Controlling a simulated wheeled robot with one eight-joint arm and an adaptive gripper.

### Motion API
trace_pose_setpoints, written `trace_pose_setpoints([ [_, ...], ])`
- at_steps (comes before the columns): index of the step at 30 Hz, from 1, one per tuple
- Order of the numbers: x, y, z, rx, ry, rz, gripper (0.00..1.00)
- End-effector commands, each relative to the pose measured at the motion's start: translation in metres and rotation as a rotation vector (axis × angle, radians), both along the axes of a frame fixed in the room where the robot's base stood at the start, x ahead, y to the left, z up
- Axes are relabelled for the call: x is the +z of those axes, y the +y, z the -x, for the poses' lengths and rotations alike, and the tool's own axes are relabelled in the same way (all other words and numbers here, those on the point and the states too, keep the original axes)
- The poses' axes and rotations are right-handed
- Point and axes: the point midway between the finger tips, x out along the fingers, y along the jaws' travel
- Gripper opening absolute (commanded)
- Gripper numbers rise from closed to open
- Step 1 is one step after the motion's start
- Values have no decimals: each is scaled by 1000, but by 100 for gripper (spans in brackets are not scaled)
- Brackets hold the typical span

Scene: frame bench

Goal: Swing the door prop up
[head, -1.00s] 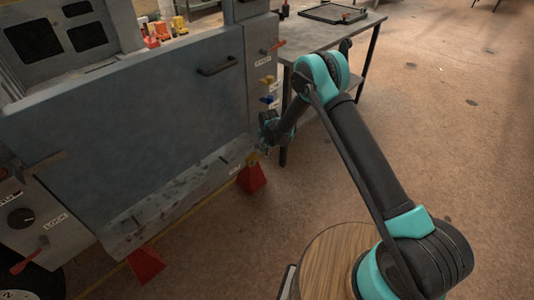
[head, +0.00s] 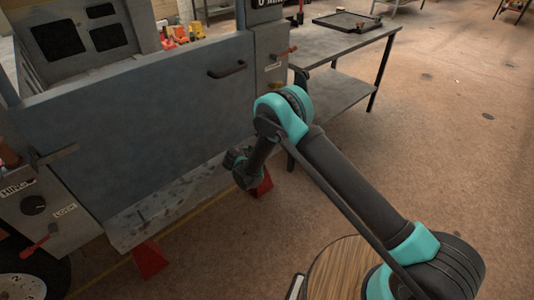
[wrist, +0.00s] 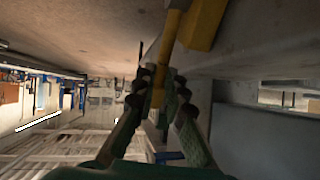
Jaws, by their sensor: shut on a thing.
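The door prop appears to be the yellow bar (wrist: 170,45) in the wrist view, which runs down between my fingers. My gripper (wrist: 158,85) is shut on it, with one finger on each side. A wider yellow block (wrist: 203,24) sits beside the bar's upper end. In the head view my gripper (head: 240,168) is in front of the lower right corner of the large grey door panel (head: 130,110). The fingertips and the bar cannot be made out there. My arm hides part of the right-hand post.
A black handle (head: 227,70) is on the door. A red lever (head: 40,242) and black knob (head: 34,204) are at lower left. Red wedges (head: 150,259) stand on the floor below. A metal table (head: 345,45) is behind. The floor at right is clear.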

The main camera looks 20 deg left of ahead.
Motion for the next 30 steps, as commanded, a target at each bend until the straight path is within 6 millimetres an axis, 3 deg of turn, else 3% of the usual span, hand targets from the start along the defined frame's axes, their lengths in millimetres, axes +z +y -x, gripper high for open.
trace_pose_setpoints([
  [15,3,12,27,1,-319,132,0],
  [30,3,13,32,1,-379,159,0],
])
